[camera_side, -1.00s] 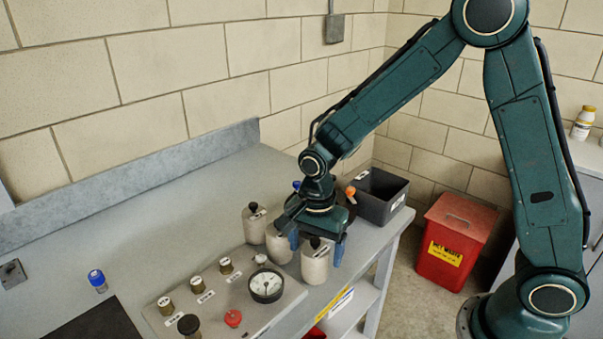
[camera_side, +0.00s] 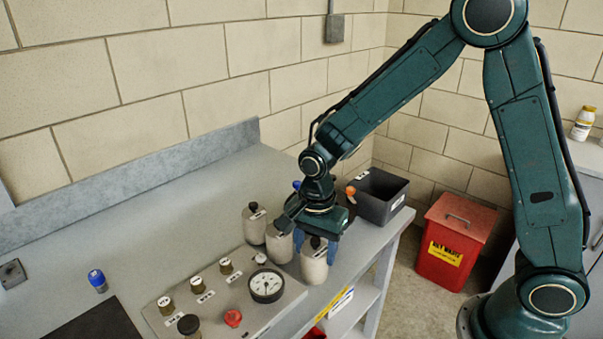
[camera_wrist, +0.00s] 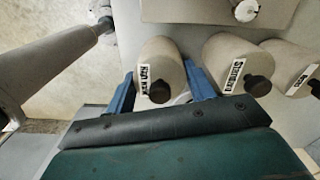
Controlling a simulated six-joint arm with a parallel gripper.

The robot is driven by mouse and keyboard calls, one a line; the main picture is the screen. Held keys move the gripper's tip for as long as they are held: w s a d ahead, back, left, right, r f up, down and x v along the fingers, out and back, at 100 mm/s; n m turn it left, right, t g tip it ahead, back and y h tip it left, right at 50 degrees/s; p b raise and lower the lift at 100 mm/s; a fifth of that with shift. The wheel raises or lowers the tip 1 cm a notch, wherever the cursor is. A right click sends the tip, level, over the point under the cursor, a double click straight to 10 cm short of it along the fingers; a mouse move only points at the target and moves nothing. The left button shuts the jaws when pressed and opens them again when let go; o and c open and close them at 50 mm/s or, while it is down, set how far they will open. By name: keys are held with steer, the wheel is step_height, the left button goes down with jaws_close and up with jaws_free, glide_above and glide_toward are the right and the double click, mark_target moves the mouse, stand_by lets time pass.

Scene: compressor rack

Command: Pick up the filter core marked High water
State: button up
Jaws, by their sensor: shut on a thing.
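The filter core marked High water (camera_wrist: 160,62) is a cream cylinder with a dark knob; the end of its label is hard to read. In the wrist view it sits between the blue fingers of my gripper (camera_wrist: 160,76). In the side view my gripper (camera_side: 315,246) is low over the bench, shut on the front cream core (camera_side: 314,266), which stands upright near the bench's front edge.
A gauge panel (camera_side: 210,318) with knobs and a dial lies left of the cores. A dark open bin (camera_side: 392,211) and an orange-topped item (camera_side: 350,192) are close on the right. A red waste bin (camera_side: 455,250) stands on the floor. The bench at left is mostly free.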

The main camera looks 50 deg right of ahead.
steer(key=shift+r, duration=0.2)
step_height(320, 180, up, 20)
steer(key=shift+f, duration=0.15)
stand_by(0.5)
stand_by(0.5)
